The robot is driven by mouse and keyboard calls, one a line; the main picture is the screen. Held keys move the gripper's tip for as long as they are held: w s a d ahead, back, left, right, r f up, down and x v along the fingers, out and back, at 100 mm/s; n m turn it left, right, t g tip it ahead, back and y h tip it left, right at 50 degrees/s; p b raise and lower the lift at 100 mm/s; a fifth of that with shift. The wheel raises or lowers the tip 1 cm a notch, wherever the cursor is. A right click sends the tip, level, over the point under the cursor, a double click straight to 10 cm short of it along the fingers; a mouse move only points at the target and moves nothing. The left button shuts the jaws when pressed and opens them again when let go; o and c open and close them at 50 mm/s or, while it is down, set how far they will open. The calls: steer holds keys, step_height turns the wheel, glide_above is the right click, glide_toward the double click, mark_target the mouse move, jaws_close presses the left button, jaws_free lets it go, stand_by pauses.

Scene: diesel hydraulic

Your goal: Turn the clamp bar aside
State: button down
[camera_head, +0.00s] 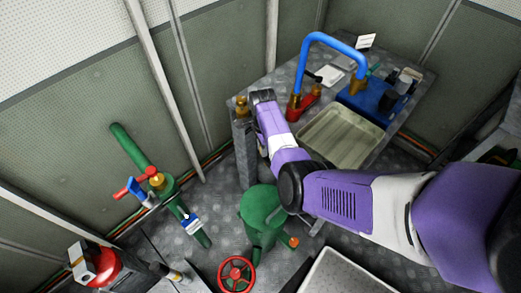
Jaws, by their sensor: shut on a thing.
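My purple and white arm comes in from the right, bends above the green cylinder, and reaches up the middle of the camera_head view to a dark wrist joint. My gripper's fingers do not show; the arm hides them, so what they hold cannot be seen. No clamp bar can be made out clearly. A green upright cylinder (262,207) stands below my elbow, partly covered by the arm.
A metal bench (412,98) behind the arm carries a shallow tray (340,136), a blue bent pipe (333,37) and a blue pump-like unit (372,101). A green pipe with valves (133,148) runs at the left. A red handwheel (236,274) is at the front. Walls close the back.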

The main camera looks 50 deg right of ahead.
stand_by(0.3)
steer(key=c, duration=1.3)
jaws_free()
steer(key=shift+o, duration=0.2)
step_height(320, 180, up, 8)
steer(key=shift+f+p, duration=0.1)
steer(key=shift+p, duration=0.6)
